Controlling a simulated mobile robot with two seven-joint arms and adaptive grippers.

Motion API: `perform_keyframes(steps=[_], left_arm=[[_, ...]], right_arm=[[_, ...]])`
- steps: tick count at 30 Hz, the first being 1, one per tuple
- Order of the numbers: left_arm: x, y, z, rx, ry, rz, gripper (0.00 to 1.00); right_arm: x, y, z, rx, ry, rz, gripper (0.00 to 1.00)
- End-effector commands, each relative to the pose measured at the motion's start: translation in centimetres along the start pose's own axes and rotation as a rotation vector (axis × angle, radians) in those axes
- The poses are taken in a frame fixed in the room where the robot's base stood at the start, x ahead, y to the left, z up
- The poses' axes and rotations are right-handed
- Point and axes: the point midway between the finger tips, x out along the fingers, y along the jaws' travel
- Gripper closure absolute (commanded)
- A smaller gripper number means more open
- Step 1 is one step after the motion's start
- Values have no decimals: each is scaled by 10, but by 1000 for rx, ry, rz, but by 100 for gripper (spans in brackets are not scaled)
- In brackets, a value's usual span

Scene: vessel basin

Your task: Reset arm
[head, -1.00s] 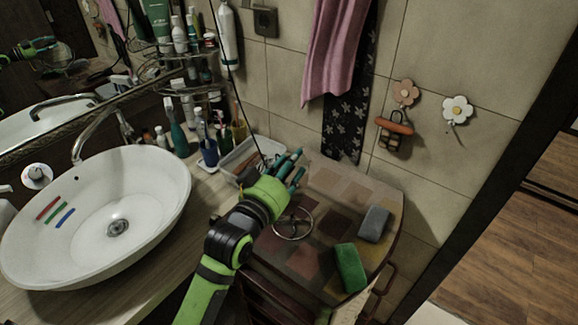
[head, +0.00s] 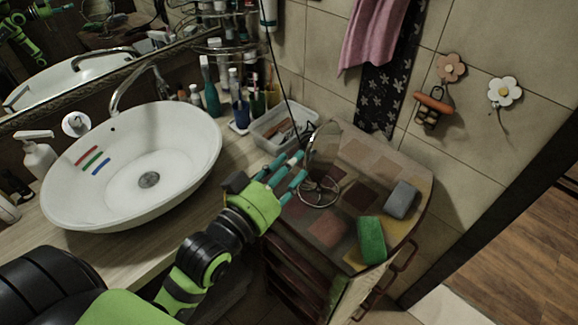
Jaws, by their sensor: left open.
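My left gripper (head: 285,177) is at the centre of the head view, at the end of my green and black arm. Its teal-tipped fingers are apart, and I see nothing held between them. It is over the near left edge of the cabinet top (head: 345,200), close beside a round metal ring stand (head: 319,190). I cannot tell whether the fingers touch the stand. My right gripper is not in view.
A white basin (head: 140,165) stands on the wooden counter at left. A clear tray (head: 284,128) lies behind my gripper. A green sponge (head: 371,240) and a grey sponge (head: 401,200) lie on the cabinet top. Bottles and cups stand by the mirror.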

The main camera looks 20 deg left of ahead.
Motion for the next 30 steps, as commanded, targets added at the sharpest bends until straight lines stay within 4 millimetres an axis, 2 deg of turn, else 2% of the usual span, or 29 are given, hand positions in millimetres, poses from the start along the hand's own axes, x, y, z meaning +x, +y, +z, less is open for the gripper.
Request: perform_keyframes(steps=[13,16,17,20,24,27,30], left_arm=[[0,0,1,0,-3,0,57],[-1,-1,12,6,-49,-9,57],[-2,-2,19,11,-81,-14,57],[-11,-6,58,37,-250,-43,57],[-44,-15,124,84,-569,-90,57],[-71,-20,156,109,-752,-113,57],[-97,-23,180,125,-904,-129,57]], right_arm=[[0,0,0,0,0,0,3],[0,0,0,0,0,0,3],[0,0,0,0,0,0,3],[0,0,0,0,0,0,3],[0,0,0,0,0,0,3],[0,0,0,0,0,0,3],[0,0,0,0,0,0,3]])
